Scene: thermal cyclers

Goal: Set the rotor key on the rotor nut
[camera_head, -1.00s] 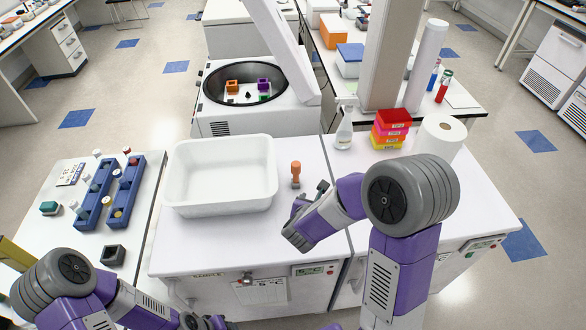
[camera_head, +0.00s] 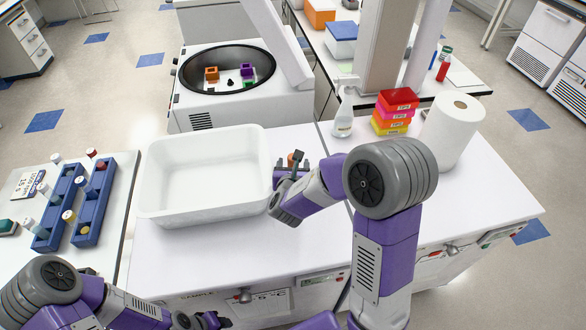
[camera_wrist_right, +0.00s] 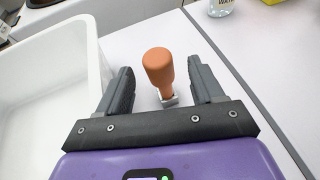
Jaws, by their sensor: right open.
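The rotor key, with an orange-brown handle (camera_wrist_right: 158,68), stands upright on the white bench in the right wrist view. In the right wrist view my right gripper (camera_wrist_right: 160,88) is open, with one finger on each side of the key and gaps to both. The open centrifuge (camera_head: 232,82) stands behind the bench with its rotor in the bowl. A small dark nut (camera_head: 231,82) seems to show at the rotor's middle. My left gripper (camera_head: 212,320) is low at the bottom edge, its fingers unclear.
A white tub (camera_head: 205,215) stands left of the key, also close in the right wrist view (camera_wrist_right: 92,60). A spray bottle (camera_head: 344,115), stacked coloured boxes (camera_head: 396,112) and a paper roll (camera_head: 452,135) stand right. Blue tube racks (camera_head: 92,205) are at left.

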